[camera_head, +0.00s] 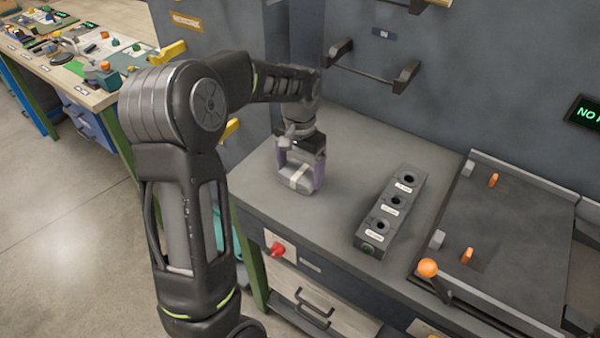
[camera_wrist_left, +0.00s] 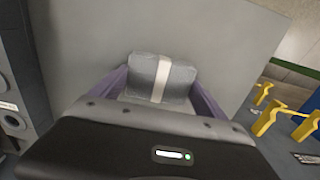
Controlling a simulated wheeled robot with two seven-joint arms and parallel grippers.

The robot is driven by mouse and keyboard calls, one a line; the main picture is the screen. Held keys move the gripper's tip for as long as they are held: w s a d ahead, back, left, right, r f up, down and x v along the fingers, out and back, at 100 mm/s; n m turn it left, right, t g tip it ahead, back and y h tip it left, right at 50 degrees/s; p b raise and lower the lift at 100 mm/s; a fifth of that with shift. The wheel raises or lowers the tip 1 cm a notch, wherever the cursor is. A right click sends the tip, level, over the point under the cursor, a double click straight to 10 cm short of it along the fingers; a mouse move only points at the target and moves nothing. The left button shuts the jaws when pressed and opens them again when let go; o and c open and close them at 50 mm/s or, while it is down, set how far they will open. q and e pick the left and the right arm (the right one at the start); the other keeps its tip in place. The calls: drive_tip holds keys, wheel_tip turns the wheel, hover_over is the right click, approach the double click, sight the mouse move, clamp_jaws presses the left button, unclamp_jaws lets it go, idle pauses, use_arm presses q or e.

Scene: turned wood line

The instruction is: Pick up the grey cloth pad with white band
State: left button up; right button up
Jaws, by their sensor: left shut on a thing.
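The grey cloth pad with white band (camera_head: 293,180) is at the left part of the grey bench top in the head view. My left gripper (camera_head: 301,172) points down over it, with its purple fingers on either side. The gripper is shut on the pad. In the left wrist view the pad (camera_wrist_left: 162,80) sits between the two fingers, its white band running across its middle. I cannot tell whether the pad still touches the bench. My right gripper is not in view.
A grey block with several round holes (camera_head: 391,212) stands on the bench right of the pad. Further right is a dark tray-like fixture (camera_head: 510,240) with orange knobs. A grey wall with a bar handle (camera_head: 372,72) rises behind. Bench top around the pad is clear.

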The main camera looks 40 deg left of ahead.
sight(300, 172)
use_arm(q)
wheel_tip(300, 172, up, 10)
drive_tip(key=b, duration=0.1)
idle(0.4)
idle(0.7)
